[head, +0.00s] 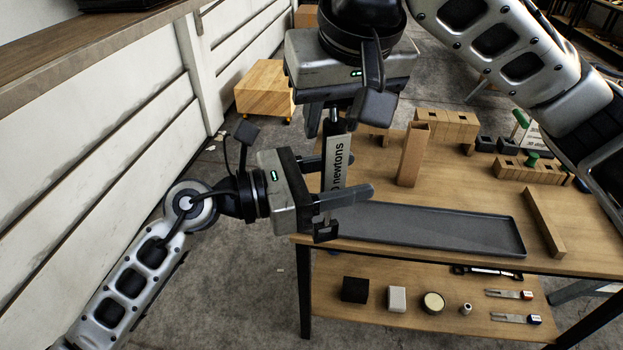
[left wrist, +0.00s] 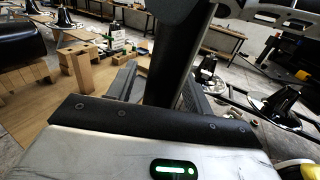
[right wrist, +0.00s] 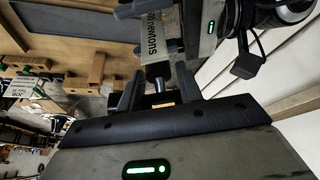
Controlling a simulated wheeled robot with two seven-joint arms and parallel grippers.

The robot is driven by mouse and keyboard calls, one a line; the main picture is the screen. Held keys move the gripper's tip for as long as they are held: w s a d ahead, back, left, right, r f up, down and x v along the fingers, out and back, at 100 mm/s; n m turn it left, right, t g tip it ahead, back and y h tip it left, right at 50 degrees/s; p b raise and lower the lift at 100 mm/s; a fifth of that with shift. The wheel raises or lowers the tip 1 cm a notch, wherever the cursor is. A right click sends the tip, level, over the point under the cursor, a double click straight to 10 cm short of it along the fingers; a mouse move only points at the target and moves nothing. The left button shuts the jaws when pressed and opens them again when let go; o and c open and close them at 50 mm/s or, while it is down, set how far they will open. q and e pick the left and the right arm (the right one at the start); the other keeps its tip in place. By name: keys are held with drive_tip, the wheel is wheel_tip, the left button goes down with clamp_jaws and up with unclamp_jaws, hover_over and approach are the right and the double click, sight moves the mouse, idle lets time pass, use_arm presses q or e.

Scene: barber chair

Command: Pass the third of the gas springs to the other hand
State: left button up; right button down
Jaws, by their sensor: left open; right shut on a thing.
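The gas spring (head: 336,165) hangs upright between my two grippers, its pale body lettered "newtons". My right gripper (head: 338,122) is above and shut on its upper end; the thin rod also shows between the fingers in the right wrist view (right wrist: 158,84). My left gripper (head: 350,178) comes in from the left, lower down, and is open with its fingers on either side of the body. In the left wrist view the spring (left wrist: 168,75) stands dark between the open fingers. Whether either left finger touches it I cannot tell.
A long dark tray (head: 430,228) lies empty on the wooden table, right of the spring. An upright wooden block (head: 413,153) and several slotted blocks stand behind it. The lower shelf (head: 380,318) holds small parts. A white wall (head: 120,100) is at the left.

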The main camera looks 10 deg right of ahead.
use_arm(q)
drive_tip(key=shift+d, duration=0.45)
drive_tip(key=shift+c, duration=0.3)
drive_tip(key=c, duration=1)
drive_tip(key=shift+r, duration=0.1)
clamp_jaws()
use_arm(e)
drive_tip(key=c, duration=0.9)
unclamp_jaws()
drive_tip(key=shift+o, duration=0.2)
